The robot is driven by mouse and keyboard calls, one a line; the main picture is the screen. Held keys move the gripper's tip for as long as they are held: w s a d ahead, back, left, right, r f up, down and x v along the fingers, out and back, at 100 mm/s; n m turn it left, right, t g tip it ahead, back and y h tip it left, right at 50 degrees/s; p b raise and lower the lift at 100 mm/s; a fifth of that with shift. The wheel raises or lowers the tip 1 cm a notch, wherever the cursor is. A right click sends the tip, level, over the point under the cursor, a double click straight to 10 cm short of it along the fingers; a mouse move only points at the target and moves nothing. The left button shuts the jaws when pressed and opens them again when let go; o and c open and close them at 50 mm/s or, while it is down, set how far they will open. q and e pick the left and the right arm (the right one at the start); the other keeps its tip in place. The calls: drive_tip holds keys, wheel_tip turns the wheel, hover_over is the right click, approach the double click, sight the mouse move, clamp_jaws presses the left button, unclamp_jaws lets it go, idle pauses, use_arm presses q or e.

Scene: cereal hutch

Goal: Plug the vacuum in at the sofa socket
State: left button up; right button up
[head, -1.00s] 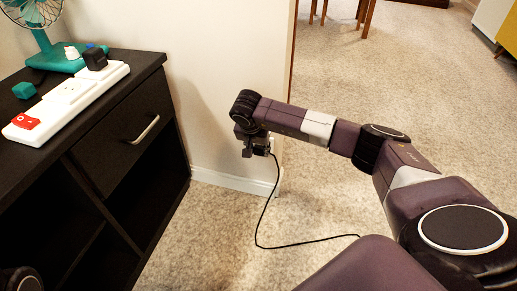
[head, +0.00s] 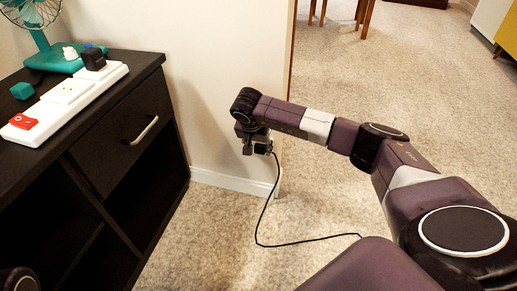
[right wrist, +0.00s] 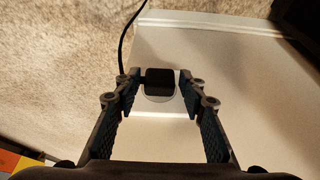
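A black plug (right wrist: 160,80) sits at a pale round socket (right wrist: 160,99) low on the wall, between the fingertips of my right gripper (right wrist: 160,84). A narrow gap shows between the plug and the right-hand finger; contact on the left side is unclear. The fingers look open around the plug. In the head view my right gripper (head: 257,146) is close to the wall's end, above the baseboard, and hides the socket. A black cord (head: 262,220) hangs from there and runs along the carpet behind my arm. The vacuum itself is not visible. My left gripper is not visible.
A black cabinet (head: 150,98) stands at the left. On it are a white power strip (head: 70,93) with a red plug (head: 23,122) and a black plug (head: 93,59), a teal block (head: 22,90) and a teal fan (head: 48,52). Open carpet lies beyond the wall.

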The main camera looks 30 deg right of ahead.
drive_tip(key=shift+o, duration=0.9)
drive_tip(key=v, duration=1.2)
drive_tip(key=shift+r, duration=0.1)
